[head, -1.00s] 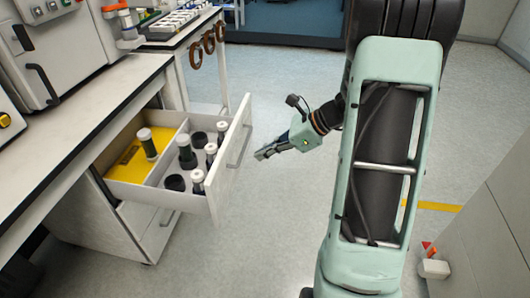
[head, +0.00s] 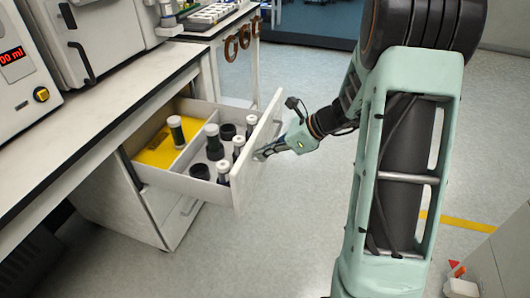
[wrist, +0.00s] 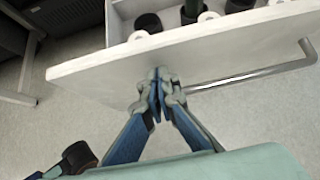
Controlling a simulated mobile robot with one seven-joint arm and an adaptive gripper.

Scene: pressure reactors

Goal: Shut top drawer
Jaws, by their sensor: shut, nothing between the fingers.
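The top drawer (head: 208,188) of the white cabinet under the bench is pulled out. It holds several dark cylinders with white caps and dark cups, with a yellow section at the left. My gripper (head: 260,155) is shut and empty at the outer face of the drawer front. In the wrist view the shut fingertips (wrist: 158,76) meet or almost meet the drawer front (wrist: 120,72), beside the metal bar handle (wrist: 262,75). I cannot tell for sure whether they touch.
A lower drawer (head: 172,210) sits under the open one. The white bench top (head: 120,110) runs above the cabinet, with machines on it. A side table with hanging brown rings (head: 231,48) stands behind. Grey floor (head: 270,230) is clear right of the drawer.

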